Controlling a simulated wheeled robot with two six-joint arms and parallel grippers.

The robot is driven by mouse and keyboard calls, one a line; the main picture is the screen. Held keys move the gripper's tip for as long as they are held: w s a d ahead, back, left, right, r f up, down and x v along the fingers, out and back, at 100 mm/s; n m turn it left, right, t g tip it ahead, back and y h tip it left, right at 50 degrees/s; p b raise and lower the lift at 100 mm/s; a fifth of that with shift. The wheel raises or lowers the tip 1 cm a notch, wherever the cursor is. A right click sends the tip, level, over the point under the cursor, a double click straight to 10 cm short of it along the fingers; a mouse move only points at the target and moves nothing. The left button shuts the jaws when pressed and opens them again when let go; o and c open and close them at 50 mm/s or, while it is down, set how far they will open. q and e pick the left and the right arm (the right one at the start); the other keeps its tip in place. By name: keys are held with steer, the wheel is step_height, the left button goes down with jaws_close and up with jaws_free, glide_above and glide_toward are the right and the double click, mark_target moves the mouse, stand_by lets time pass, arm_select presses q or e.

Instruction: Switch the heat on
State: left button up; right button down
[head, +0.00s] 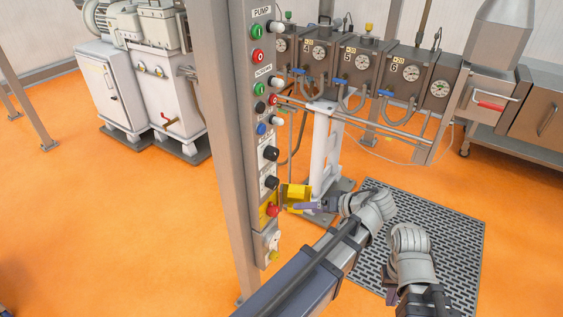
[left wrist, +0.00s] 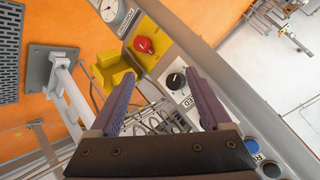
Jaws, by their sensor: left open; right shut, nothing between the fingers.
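The control panel (head: 264,90) runs down a grey post in the head view. It carries push buttons, two black knobs and a red mushroom button (head: 271,210) on yellow. I cannot read a heat label. My left gripper (head: 303,207) is open beside the lower panel, by a yellow guard (head: 296,193). In the left wrist view its fingers (left wrist: 160,108) are spread and empty. Ahead of them are a black knob (left wrist: 176,81), the red button (left wrist: 143,45) and a white dial (left wrist: 111,12). My right gripper (head: 391,293) is low in the head view, mostly hidden, and shut on nothing.
Several grey boxes with gauges (head: 361,62) and blue-handled valves stand behind the panel. A white machine (head: 150,90) stands at the left. A dark grating (head: 455,235) lies on the orange floor (head: 130,230) at the right.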

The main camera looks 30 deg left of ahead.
arm_select(q)
steer(key=w+a+r+n+y+b, duration=0.2)
steer(key=w+a+r+n+y, duration=0.1)
steer(key=a+r+n, duration=0.1)
steer(key=n+y+b, duration=0.1)
steer(key=n+y, duration=0.3)
steer(key=n, duration=0.1)
glide_toward(276, 155)
steer(key=a, duration=0.1)
steer(key=shift+w+a+f, duration=0.1)
steer(key=shift+w+a, duration=0.05)
steer(key=shift+a, duration=1.15)
steer(key=shift+w+a+f, duration=0.1)
steer(key=shift+w+a, duration=0.05)
steer(key=shift+a, duration=1.15)
steer(key=shift+w+a, duration=0.15)
steer(key=shift+a, duration=1.2)
steer(key=shift+c, duration=0.2)
jaws_close()
